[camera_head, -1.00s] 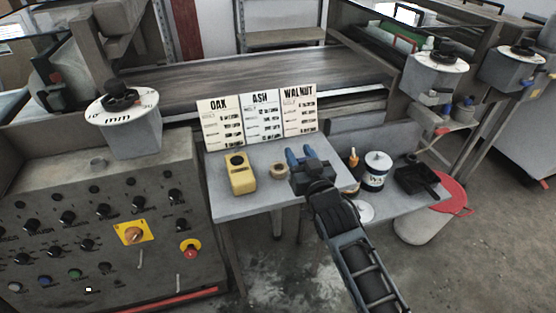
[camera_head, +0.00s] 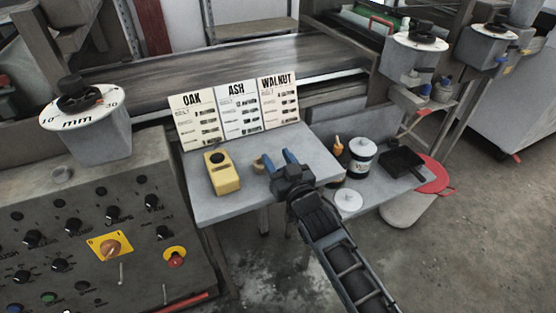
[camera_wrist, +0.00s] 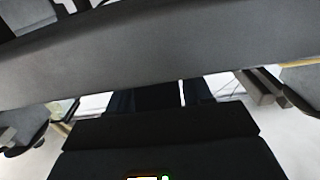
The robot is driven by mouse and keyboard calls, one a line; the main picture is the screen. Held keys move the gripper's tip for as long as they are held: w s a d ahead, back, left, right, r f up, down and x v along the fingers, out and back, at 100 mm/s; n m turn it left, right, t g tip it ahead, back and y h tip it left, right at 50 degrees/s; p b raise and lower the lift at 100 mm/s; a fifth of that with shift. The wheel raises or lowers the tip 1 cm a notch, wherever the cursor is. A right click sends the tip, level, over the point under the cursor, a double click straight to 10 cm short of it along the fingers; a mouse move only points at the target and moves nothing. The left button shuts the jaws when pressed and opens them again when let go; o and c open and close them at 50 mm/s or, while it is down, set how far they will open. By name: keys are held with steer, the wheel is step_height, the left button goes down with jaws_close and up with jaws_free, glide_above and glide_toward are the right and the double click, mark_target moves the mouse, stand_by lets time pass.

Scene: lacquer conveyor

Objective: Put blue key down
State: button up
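My gripper (camera_head: 278,157) is over the small grey table, in front of the sign cards. Its two blue fingers point away toward the cards, with a gap between them. I see no blue key between the fingers in the head view. In the wrist view the dark fingers (camera_wrist: 160,96) show before a wide grey surface, and no key can be made out there. I cannot identify a blue key anywhere in these frames. The grey table (camera_head: 217,208) lies below the gripper.
A yellow device (camera_head: 222,175) and a tan roll (camera_head: 259,164), partly hidden by a finger, are left of the gripper. Cards reading OAK, ASH and WALNUT (camera_head: 237,107) stand behind. A white can (camera_head: 361,158), orange-tipped bottle (camera_head: 338,147) and black tray (camera_head: 403,163) are right. A control panel (camera_head: 75,230) is left.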

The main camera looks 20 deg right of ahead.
steer(key=o, duration=0.3)
steer(key=shift+r, duration=0.1)
steer(key=shift+r, duration=0.2)
steer(key=s+p, duration=0.1)
steer(key=s, duration=1.1)
steer(key=shift+f, duration=0.1)
